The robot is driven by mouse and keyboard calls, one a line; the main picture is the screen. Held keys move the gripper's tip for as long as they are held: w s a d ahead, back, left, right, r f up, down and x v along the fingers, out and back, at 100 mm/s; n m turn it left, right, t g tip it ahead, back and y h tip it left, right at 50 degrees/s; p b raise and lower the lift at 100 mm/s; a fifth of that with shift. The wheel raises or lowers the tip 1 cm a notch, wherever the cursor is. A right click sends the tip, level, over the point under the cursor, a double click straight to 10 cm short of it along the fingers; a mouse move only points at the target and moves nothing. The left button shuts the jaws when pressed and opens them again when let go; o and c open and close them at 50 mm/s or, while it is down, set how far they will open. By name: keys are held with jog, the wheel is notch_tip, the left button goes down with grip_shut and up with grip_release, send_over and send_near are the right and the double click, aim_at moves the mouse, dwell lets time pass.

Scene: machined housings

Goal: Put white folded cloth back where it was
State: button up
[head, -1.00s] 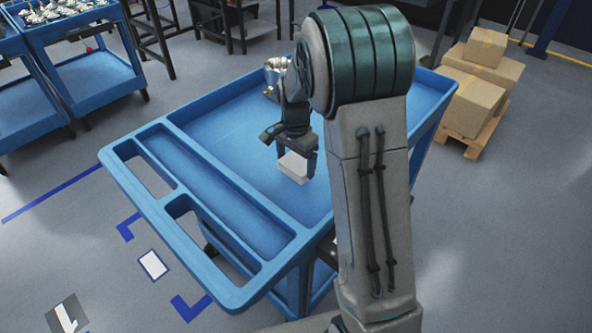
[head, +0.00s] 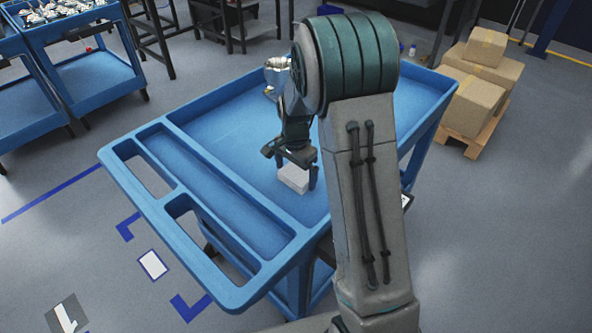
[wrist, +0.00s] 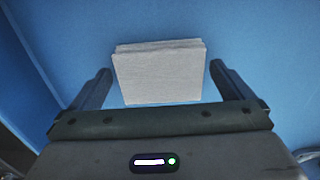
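The white folded cloth (head: 293,180) lies as a small flat block on the blue tray floor of the cart (head: 225,122). In the wrist view the cloth (wrist: 160,75) shows its top and layered far edge, between and below the fingers. My gripper (head: 298,174) points down over it. In the wrist view the fingers of my gripper (wrist: 160,70) are spread wide, with a blue gap on each side of the cloth, so it is open and not holding it. My gripper covers part of the cloth in the head view.
The cart's raised rim and slotted handle end (head: 180,250) surround the tray, which is otherwise largely clear. Cardboard boxes (head: 472,103) on a pallet stand at the right. Another blue cart (head: 95,82) stands at the far left.

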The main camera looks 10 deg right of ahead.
aim_at(295, 174)
notch_tip(295, 174, up, 11)
jog(key=s+r+n+t, duration=0.1)
jog(key=s+n, duration=0.4)
jog(key=s, duration=0.6)
jog(key=s+r+n+t, duration=0.1)
jog(key=s+r+n, duration=0.3)
jog(key=s, duration=0.8)
jog(key=shift+s+n+t+p, duration=0.3)
jog(key=shift+n+p, duration=0.1)
jog(key=shift+n, duration=0.7)
jog(key=shift+w+r, duration=0.1)
jog(key=shift+r, duration=0.05)
